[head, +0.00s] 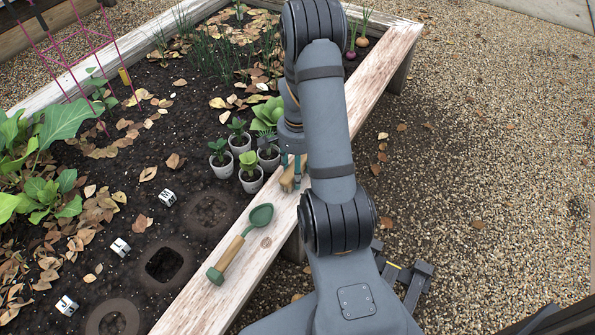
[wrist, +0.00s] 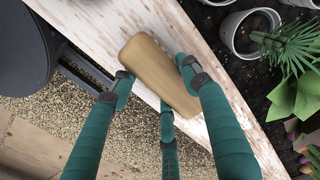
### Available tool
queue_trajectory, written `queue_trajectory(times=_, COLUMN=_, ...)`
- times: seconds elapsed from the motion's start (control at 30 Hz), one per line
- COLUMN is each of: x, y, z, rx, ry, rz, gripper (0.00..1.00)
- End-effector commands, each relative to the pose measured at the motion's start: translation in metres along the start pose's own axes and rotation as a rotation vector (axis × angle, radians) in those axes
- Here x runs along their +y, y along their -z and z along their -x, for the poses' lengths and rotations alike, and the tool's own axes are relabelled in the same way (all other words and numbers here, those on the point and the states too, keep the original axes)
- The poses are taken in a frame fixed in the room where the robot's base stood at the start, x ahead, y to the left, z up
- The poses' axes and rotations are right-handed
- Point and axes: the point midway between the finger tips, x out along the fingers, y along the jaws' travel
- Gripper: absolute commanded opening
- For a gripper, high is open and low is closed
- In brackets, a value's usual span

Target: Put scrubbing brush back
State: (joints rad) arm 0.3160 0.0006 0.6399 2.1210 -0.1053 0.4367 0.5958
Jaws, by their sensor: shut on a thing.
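The scrubbing brush (wrist: 158,74) shows in the wrist view as a smooth, pale wooden block lying between my teal fingers. My gripper (wrist: 154,73) is shut on it, with fingertips at both its sides and a further finger below. Its bristles are not visible. In the head view the brush (head: 288,179) shows as a small tan piece under my gripper (head: 293,168), at the bed's wooden edge plank (head: 220,262). I cannot tell whether it touches the plank or hangs just above it. My arm hides part of this spot.
Several potted seedlings (head: 250,180) stand in the soil close left of my gripper. A green trowel (head: 242,242) with a wooden handle lies on the plank nearer the front. White marker cubes (head: 168,198) and dug holes (head: 164,265) are in the bed. Gravel lies right.

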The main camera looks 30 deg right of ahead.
Motion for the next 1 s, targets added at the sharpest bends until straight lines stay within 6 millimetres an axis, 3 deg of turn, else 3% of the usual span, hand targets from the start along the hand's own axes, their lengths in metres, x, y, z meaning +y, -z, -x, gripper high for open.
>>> queue_trajectory(times=0.13, x=0.000, y=0.000, z=-0.005, rx=0.000, ry=0.000, rz=0.001, gripper=0.18)
queue_trajectory(times=0.17, x=0.000, y=0.000, z=-0.005, rx=0.000, ry=0.000, rz=0.001, gripper=0.47)
queue_trajectory(times=0.47, x=0.000, y=0.000, z=-0.003, rx=0.000, ry=0.000, rz=0.001, gripper=0.64)
queue_trajectory(times=0.77, x=0.000, y=0.000, z=-0.002, rx=0.000, ry=0.000, rz=0.001, gripper=0.65)
queue_trajectory(times=0.87, x=0.000, y=0.000, z=0.006, rx=0.001, ry=0.001, rz=0.001, gripper=0.65)
queue_trajectory(times=1.0, x=-0.001, y=0.001, z=0.031, rx=0.003, ry=0.002, rz=0.001, gripper=0.65)
